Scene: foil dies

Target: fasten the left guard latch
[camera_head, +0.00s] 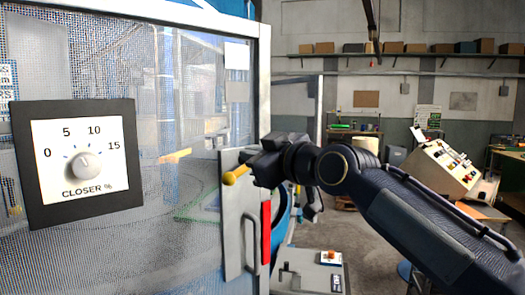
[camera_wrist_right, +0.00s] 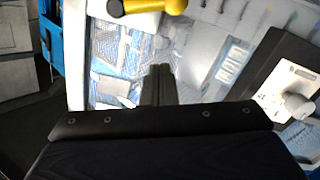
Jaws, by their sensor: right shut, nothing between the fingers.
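The guard door (camera_head: 190,130) with its mesh window fills the left of the head view. The yellow handle also shows at the top of the right wrist view (camera_wrist_right: 150,6). My right gripper (camera_head: 258,165) is close to the yellow handle, and its fingers (camera_wrist_right: 158,72) are shut and empty. In the wrist view a gap shows between the fingertips and the handle. The gripper hides part of the latch in the head view. My left gripper is not in view.
A dial panel (camera_head: 75,162) marked "CLOSER %" is on the door at left. A grey bar handle (camera_head: 250,245) and a red strip (camera_head: 266,232) are below the latch. A control console (camera_head: 442,168) stands at right. Open floor lies behind my right arm.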

